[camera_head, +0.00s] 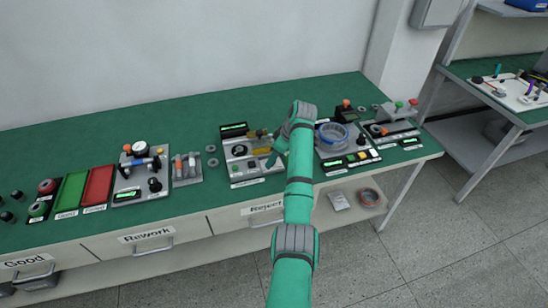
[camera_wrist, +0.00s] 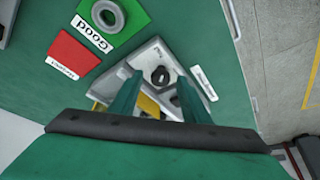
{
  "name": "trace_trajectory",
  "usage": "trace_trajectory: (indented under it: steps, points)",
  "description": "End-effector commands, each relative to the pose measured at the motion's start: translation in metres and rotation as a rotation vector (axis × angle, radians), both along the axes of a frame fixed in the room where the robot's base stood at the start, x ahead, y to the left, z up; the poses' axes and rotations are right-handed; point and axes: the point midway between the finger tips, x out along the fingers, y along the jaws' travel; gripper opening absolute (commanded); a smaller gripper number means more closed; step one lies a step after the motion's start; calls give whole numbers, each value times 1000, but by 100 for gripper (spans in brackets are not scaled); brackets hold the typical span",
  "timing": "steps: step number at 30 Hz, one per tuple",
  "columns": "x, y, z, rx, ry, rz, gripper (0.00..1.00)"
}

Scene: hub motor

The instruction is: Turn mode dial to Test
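In the wrist view, a round black dial (camera_wrist: 160,75) sits on a pale panel (camera_wrist: 150,53), with a yellow part below it. My gripper (camera_wrist: 159,84) is open; its two teal fingers stand apart on either side of the dial in the picture. I cannot tell whether they touch it. The dial's mode markings are too small to read. In the head view, my gripper (camera_head: 272,160) is low at the right side of a grey panel (camera_head: 250,180) with a yellow part and a lit display. My arm hides part of the bench there.
In the wrist view, a green pad (camera_wrist: 130,22) carries a grey ring (camera_wrist: 108,14), beside a red pad (camera_wrist: 72,52). In the head view, panels with knobs and buttons stand on both sides of my arm. A blue ring (camera_head: 333,136) lies right of it. The bench's front strip (camera_head: 220,200) is clear.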

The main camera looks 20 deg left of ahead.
Motion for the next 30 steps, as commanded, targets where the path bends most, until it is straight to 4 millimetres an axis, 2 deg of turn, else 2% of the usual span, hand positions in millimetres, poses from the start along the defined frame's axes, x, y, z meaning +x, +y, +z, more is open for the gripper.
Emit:
trace_trajectory:
  steps: [7, 21, 30]
  points:
    - [0, -5, 11, 0, -1, -1, 43]
    - [-6, -35, 86, 1, -2, 0, 43]
    - [-7, -41, 100, 0, 1, 0, 43]
